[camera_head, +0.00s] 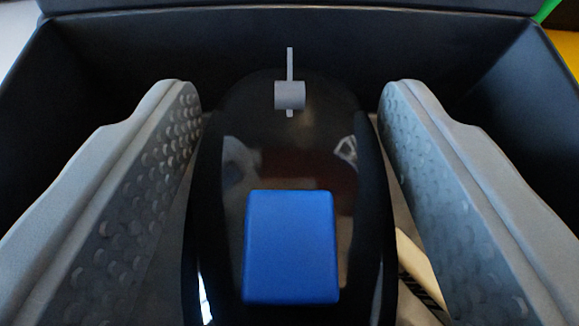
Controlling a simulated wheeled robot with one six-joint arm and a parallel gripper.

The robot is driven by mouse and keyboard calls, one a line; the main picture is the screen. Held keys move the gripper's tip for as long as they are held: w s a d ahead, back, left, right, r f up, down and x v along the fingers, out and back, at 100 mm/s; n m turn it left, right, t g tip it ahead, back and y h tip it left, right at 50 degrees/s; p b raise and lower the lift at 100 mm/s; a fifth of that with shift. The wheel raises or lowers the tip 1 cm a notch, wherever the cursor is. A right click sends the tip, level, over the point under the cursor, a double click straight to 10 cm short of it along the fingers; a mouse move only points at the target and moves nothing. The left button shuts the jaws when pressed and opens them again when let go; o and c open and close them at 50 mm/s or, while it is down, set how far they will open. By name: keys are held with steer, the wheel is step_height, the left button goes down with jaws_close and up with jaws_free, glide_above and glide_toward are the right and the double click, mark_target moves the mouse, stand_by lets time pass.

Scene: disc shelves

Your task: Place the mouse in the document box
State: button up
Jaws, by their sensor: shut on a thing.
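The mouse (290,160) is glossy black, with a grey scroll wheel near its far end and a blue square on its back. It lies lengthwise between the two grey, dimpled fingers of my gripper (291,105), which is shut on it. The dark document box (200,42) surrounds the mouse and fingers, with its far wall just beyond the mouse and side walls to the left and right. Whether the mouse touches the box floor cannot be told, as the mouse and fingers hide most of it.
A pale strip with a dark striped edge (420,268) shows low between the mouse and the right finger. A yellow surface (566,45) and a bit of green (546,11) lie outside the box at the upper right. The side walls are close to the fingers.

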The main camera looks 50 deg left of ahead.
steer(key=shift+f, duration=0.65)
steer(key=o, duration=1)
steer(key=shift+f, duration=0.1)
steer(key=shift+r, duration=0.55)
steer(key=v, duration=1.2)
steer(key=shift+r, duration=0.2)
